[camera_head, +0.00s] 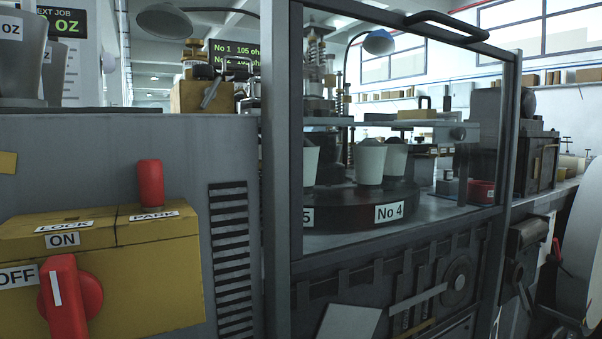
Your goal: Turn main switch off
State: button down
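The main switch (68,298) is a red rotary knob on the front of a yellow box (165,280) at the lower left. Its raised grip stands nearly upright with a white line on it, pointing up towards the ON label (62,240). The OFF label (18,276) is to the left of the knob and is cut by the picture edge. A LOCK label (64,227) and a PARK label (153,215) lie on the box top, with a red peg (150,184) standing by PARK. My gripper is not in view.
The yellow box is on a grey cabinet (130,150) with a slotted vent. To its right, a framed guard (281,180) encloses a dark turntable (345,208) with several white cups. A pale rounded surface fills the far right edge. Nothing visible covers the knob's front.

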aim_at(69, 296)
jog(key=i+l+u, duration=0.15)
jog(key=l, duration=0.2)
jog(key=i+l+u, duration=0.15)
jog(key=l, duration=0.25)
jog(key=k+j+u, duration=0.1)
jog(key=u, duration=0.3)
jog(key=j+u, duration=0.1)
jog(key=u, duration=0.25)
jog(key=k+j+u, duration=0.15)
jog(key=u, duration=0.25)
jog(key=j+u, duration=0.15)
jog(key=u, duration=0.2)
